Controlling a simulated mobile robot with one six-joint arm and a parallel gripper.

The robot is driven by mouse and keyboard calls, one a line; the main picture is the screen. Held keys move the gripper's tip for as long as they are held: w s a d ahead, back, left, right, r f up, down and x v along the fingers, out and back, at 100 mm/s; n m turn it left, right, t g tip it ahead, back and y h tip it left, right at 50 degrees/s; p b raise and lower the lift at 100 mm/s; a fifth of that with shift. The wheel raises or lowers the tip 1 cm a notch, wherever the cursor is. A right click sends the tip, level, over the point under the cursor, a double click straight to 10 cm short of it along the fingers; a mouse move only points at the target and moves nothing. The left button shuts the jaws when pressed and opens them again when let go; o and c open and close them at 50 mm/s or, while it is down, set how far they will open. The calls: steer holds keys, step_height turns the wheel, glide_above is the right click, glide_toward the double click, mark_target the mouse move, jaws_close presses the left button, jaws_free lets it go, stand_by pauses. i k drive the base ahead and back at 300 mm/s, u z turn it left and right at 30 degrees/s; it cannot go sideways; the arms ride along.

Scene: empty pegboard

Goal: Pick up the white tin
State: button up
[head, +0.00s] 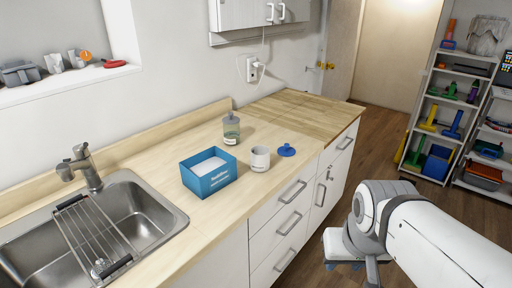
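A small white cylindrical container (260,159) stands upright on the wooden counter. It looks like the white tin, though its label is too small to read. It is between a blue open box (208,182) on its left and a small blue object (286,150) on its right. My gripper (345,265) is at the lower right, in front of the drawers and over the floor, well apart from the container. Its fingers are mostly hidden and cut small, so its opening does not show.
A steel sink (150,205) with a faucet and rack is at the left. The counter's far right part (300,112) is bare. Shelves with coloured objects (450,110) stand at the right.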

mark_target(260, 155)
steer(key=z, duration=0.05)
steer(key=i, duration=1)
steer(key=u, duration=0.1)
